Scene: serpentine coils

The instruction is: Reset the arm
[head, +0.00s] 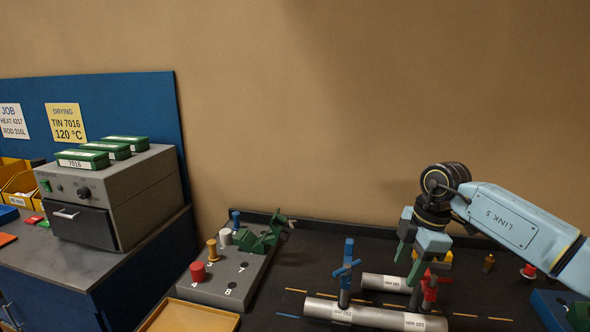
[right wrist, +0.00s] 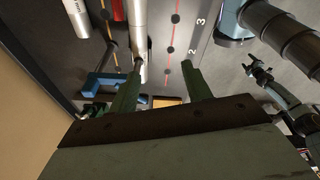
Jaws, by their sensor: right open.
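My right arm, light blue and marked LINK 5, comes in from the right in the head view. Its right gripper (head: 416,262) has green fingers pointing down and is open, above the dark bench near the red clamp (head: 430,290). In the right wrist view the two fingers of the right gripper (right wrist: 162,78) stand well apart with nothing between them but the bench far below. Whether a finger touches the red clamp cannot be told from the head view. My left gripper does not show in the head view.
A blue clamp (head: 346,268) stands by two grey pipes (head: 375,316) on the dark bench. A grey block with colored pegs (head: 225,282) is to the left. A grey oven (head: 112,195) with green tins (head: 105,148) stands on the left cabinet. The space above the bench's middle is clear.

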